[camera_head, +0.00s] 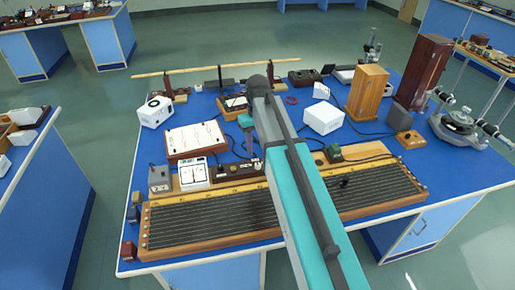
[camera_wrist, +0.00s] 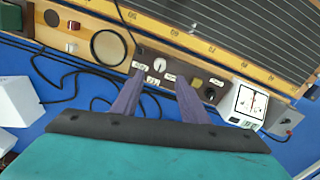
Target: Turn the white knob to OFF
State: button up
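The white knob (camera_wrist: 160,63) sits on a dark brown control panel (camera_wrist: 185,72) with small white labels. In the wrist view it lies just beyond my fingertips, between the lines of the two fingers. My gripper (camera_wrist: 158,86) is open, its two purple-grey fingers apart with nothing between them. A black knob (camera_wrist: 210,93) and a yellowish part (camera_wrist: 196,83) are on the same panel, right of the white knob. In the head view the panel (camera_head: 228,172) stands behind the long wire board; the white knob is too small to make out there. The label text is unreadable.
A white-faced meter (camera_wrist: 248,104) stands beside the panel. The long wooden wire board (camera_head: 210,212) runs along the bench front. A white box (camera_head: 323,117) and a wooden case (camera_head: 368,92) stand farther back. Black cables (camera_wrist: 75,92) lie on the blue top.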

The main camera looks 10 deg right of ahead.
jog(key=shift+r+p, duration=1.6)
jog(key=shift+r, duration=1.3)
